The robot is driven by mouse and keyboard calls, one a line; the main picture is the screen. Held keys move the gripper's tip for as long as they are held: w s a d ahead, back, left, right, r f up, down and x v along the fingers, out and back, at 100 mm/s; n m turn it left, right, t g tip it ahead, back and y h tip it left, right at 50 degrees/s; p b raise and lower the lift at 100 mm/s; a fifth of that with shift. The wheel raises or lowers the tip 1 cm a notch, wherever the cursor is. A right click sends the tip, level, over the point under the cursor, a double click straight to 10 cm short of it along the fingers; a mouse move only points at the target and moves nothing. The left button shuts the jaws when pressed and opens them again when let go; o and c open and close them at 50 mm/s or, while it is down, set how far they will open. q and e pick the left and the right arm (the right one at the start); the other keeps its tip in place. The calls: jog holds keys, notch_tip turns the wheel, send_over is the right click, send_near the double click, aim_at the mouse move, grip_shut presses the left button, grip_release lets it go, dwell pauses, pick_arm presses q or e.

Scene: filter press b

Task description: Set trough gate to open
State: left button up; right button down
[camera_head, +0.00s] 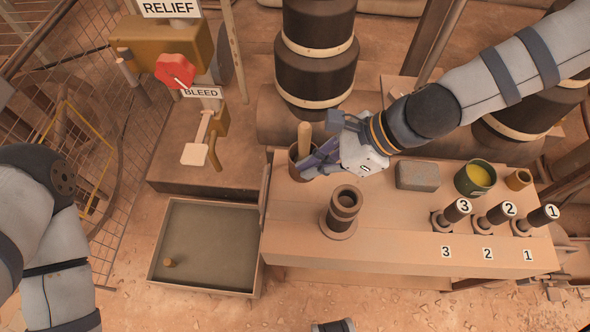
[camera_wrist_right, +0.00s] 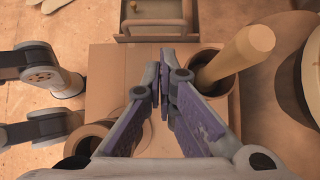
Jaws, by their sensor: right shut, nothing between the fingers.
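The trough (camera_head: 153,262) is a shallow open tray left of the bench, with a small knob-like peg (camera_head: 169,262) on its floor. A thin upright panel (camera_head: 265,192), possibly the gate, stands at its bench side. In the right wrist view the trough's near wall (camera_wrist_right: 128,39) is at the top, with a bar across it; I cannot tell the gate's position. My right gripper (camera_head: 306,168) is shut and empty over the bench's left end, beside a brown cup holding a wooden handle. Its fingertips (camera_wrist_right: 163,72) point toward the trough. My left gripper is out of sight.
The wooden handle (camera_head: 305,138) stands tall close beside my right gripper. A red RELIEF knob (camera_head: 175,71) is upper left.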

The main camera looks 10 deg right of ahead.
jog(key=b, duration=0.3)
send_near(267, 191)
jog(key=x, duration=0.4)
jog(key=shift+a+f, duration=0.2)
jog(key=shift+w+a+f, duration=0.15)
jog(key=shift+a+f, duration=0.25)
jog(key=shift+f, duration=0.05)
pick_arm(q)
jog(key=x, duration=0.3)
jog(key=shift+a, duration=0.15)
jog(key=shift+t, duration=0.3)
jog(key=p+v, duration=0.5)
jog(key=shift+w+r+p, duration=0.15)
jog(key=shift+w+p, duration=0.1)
jog(key=shift+p, duration=0.05)
pick_arm(e)
notch_tip(267, 191, up, 6)
jog(key=shift+r, duration=0.35)
